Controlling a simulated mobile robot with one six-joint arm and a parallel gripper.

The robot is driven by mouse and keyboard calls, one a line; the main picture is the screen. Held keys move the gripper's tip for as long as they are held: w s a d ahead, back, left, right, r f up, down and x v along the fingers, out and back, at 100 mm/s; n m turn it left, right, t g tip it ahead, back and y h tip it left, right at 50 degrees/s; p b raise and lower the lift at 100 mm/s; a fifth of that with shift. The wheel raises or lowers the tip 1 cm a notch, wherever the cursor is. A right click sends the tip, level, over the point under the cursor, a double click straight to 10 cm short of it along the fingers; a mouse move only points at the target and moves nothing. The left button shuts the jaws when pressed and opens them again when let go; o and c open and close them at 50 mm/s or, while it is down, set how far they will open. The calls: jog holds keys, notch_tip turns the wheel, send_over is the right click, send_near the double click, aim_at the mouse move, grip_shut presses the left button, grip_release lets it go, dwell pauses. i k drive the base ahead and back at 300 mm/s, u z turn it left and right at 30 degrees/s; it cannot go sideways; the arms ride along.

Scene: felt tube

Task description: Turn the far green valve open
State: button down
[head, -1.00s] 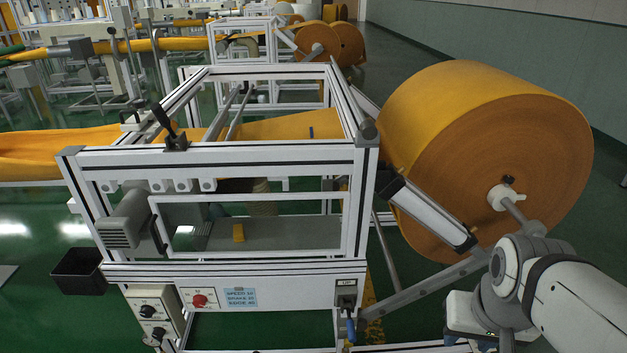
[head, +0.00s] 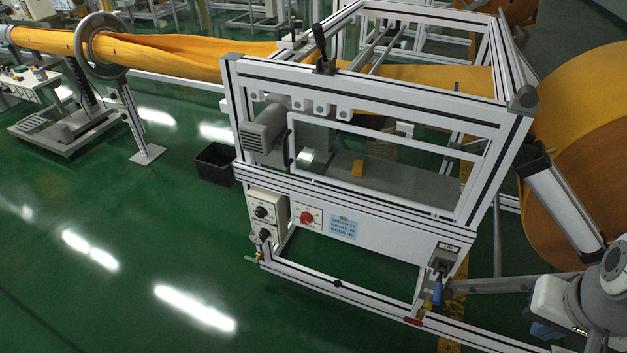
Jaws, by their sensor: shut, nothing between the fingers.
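A small green lever (head: 250,259) sits low at the left front corner of the white-framed machine, beside a small brass-coloured fitting, below the box with black knobs. It is small in the head view, and I cannot tell its exact angle. Part of my arm (head: 600,300) shows at the lower right edge, well apart from the green lever.
The machine frame (head: 375,97) fills the middle. A blue handle (head: 437,292) and a red handle (head: 413,321) are at its right front. A black bin (head: 214,164) stands left of it. A large orange roll (head: 585,150) is at the right. The green floor at the front left is clear.

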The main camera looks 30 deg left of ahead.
aim_at(255, 261)
jog(key=u, duration=0.05)
jog(key=i, duration=0.8)
jog(key=u, duration=3.15)
jog(key=i, duration=1)
jog(key=z, duration=0.05)
